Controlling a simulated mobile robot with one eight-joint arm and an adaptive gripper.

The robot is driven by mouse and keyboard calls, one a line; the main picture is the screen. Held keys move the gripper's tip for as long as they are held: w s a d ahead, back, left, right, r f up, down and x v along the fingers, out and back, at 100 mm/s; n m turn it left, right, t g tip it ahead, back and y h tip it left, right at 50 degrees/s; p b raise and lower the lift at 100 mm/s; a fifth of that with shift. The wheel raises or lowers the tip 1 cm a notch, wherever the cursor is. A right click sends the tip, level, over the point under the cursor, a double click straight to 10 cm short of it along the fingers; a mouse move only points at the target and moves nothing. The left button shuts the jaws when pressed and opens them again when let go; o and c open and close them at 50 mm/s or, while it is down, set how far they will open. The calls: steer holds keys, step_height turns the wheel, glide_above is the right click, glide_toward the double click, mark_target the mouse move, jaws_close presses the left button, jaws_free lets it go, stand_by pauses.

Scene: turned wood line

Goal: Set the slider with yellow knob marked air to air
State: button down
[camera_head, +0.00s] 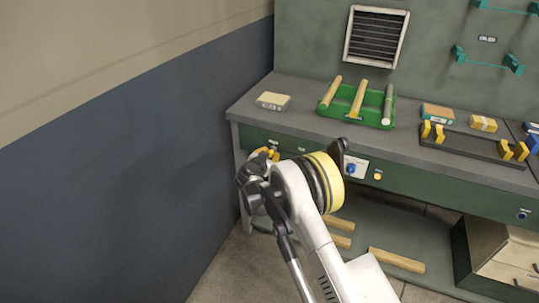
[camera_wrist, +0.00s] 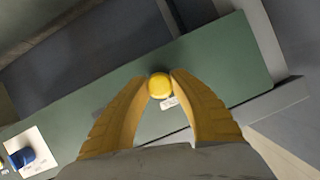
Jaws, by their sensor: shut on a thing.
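The yellow knob (camera_wrist: 160,86) of the slider sits on the green front panel in the wrist view. My gripper (camera_wrist: 159,78) has its two yellow fingers closed in on the knob from both sides, at the fingertips. A small white label (camera_wrist: 169,103) lies just beside the knob, partly hidden by a finger, and its text is too small to read. In the head view my gripper (camera_head: 265,153) is at the left end of the bench's green front. There my arm and the fingers hide the knob.
The workbench (camera_head: 238,107) carries a green tray (camera_head: 330,108) with wooden rods, and a yellow-topped box (camera_head: 272,101). A blue knob (camera_head: 350,169) and an orange button (camera_head: 377,175) are further right on the front. The blue wall (camera_head: 130,170) stands close on the left.

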steer(key=s+d, duration=0.4)
steer(key=d, duration=0.7)
steer(key=shift+d, duration=0.25)
steer(key=c, duration=1.1)
jaws_free()
steer(key=shift+d, duration=0.2)
steer(key=shift+a, duration=0.1)
steer(key=v, duration=1.2)
